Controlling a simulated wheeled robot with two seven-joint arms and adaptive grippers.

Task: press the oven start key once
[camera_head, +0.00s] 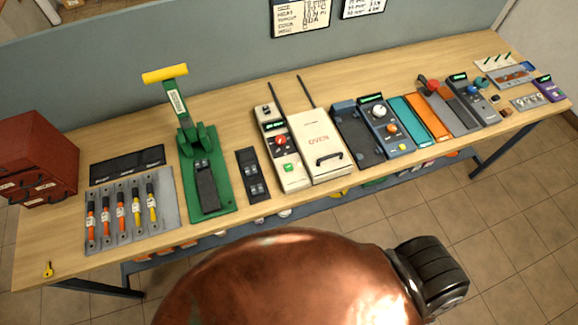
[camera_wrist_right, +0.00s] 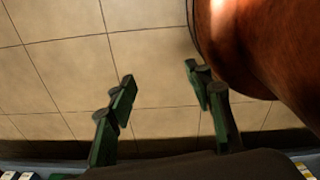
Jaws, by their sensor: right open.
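The oven (camera_head: 320,145) is a cream box with red lettering and a dark handle, standing mid-bench. Beside it on the left is a cream control panel (camera_head: 276,125) with a small green display, a red knob (camera_head: 280,142) and a green key (camera_head: 289,168) near its front end. Nothing touches the green key. My right gripper (camera_wrist_right: 160,85) shows in the right wrist view, its two green fingers apart and empty above the tiled floor. Neither gripper shows in the head view, and my left gripper is out of sight.
Left of the oven panel are a dark switch block (camera_head: 252,174), a green lever press (camera_head: 207,185) and a rack of orange and yellow handles (camera_head: 130,210). A red cabinet (camera_head: 35,160) stands far left. Right of the oven is a grey-blue dial unit (camera_head: 386,125). My copper-coloured body fills the front.

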